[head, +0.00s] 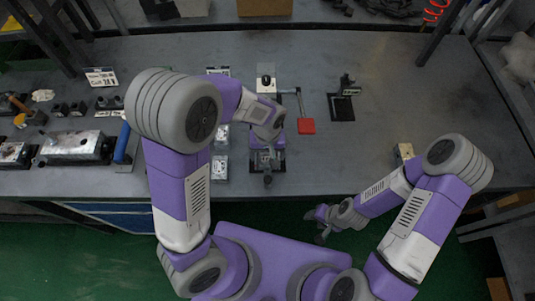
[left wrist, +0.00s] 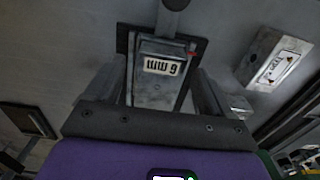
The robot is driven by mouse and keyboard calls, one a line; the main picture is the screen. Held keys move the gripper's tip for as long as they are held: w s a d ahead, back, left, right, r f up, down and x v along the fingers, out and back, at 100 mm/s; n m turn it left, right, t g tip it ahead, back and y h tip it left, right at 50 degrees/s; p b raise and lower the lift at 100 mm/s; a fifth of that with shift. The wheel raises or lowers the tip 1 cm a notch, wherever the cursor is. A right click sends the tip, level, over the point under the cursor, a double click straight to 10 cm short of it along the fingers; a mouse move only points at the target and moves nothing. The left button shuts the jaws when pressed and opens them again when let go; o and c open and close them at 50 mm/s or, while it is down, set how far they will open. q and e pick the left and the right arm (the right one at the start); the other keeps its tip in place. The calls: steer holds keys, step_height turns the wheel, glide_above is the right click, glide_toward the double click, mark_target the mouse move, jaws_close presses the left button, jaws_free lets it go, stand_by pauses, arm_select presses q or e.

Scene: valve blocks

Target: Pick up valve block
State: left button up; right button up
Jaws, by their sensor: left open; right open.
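A grey metal valve block (left wrist: 165,75) with a white label, upside down in the left wrist view, lies on a dark base plate (left wrist: 122,40). My left gripper (head: 268,172) is over it in the head view and mostly hides it. In the left wrist view the open fingers of my left gripper (left wrist: 163,90) reach down on either side of the block; I cannot tell whether they touch it. Another labelled metal block (left wrist: 272,60) lies to the right there. My right gripper (head: 322,222) is open and empty, beyond the table's front edge.
Two small metal blocks (head: 220,168) stand just left of my left gripper. A lever with a red pad (head: 306,126) and a small black-based fixture (head: 342,106) are behind. A large metal block (head: 75,147) and tools crowd the left. The table's right side is mostly clear.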

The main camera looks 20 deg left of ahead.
arm_select(q)
steer(key=shift+f, duration=0.35)
steer(key=shift+c, duration=0.3)
steer(key=c, duration=1.4)
